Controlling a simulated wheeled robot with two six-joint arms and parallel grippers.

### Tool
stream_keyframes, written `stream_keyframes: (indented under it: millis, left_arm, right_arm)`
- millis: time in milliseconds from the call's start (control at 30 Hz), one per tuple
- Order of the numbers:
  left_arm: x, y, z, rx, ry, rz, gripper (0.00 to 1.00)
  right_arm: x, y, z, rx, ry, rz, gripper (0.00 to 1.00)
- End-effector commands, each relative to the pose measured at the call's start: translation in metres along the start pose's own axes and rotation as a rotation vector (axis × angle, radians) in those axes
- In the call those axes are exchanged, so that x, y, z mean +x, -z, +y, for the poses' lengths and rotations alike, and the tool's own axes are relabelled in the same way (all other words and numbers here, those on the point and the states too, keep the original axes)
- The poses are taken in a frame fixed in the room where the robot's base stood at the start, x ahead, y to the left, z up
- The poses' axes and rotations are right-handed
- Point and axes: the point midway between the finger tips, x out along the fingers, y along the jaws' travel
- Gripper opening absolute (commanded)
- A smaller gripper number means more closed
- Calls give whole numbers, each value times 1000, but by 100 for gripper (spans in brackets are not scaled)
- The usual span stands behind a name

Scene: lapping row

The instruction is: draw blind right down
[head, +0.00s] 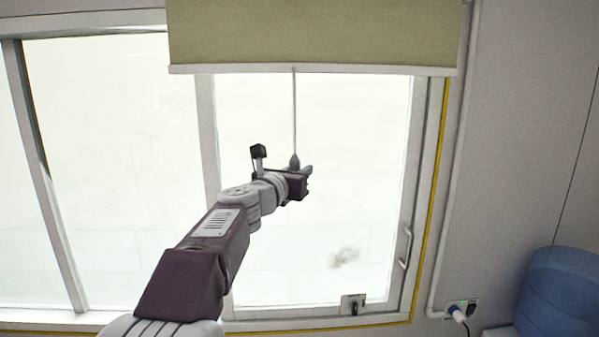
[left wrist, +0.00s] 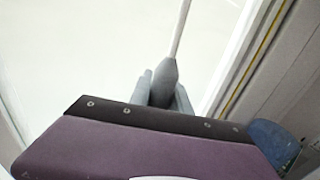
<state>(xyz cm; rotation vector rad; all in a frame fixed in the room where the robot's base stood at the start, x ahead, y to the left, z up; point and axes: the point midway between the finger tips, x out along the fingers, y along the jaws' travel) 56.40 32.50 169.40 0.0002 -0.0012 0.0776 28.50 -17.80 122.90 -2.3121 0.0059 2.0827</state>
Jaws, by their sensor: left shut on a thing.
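The olive-green roller blind (head: 315,32) hangs partly lowered over the top of the right window, with a pale bar (head: 240,69) along its lower edge. A thin pull cord (head: 294,110) hangs from the middle of the bar and ends in a grey pull knob (head: 294,161). My left gripper (head: 303,171) is shut on the knob, in front of the window pane. In the left wrist view the knob (left wrist: 163,80) stands between the grey fingers, with the cord (left wrist: 181,28) running up from it. My right gripper does not show.
The window has a white frame with a handle (head: 405,247) at right and a small latch (head: 353,304) on the sill. A socket with a plug (head: 460,311) and a blue rounded thing (head: 560,295) are at lower right. The space below the blind is clear.

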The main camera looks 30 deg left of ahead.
Motion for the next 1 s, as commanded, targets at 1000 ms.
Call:
stream_keyframes:
  millis: [1000]
  left_arm:
    - [0, 8, 0, 0, 0, 1, 0]
  right_arm:
    - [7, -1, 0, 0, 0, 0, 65]
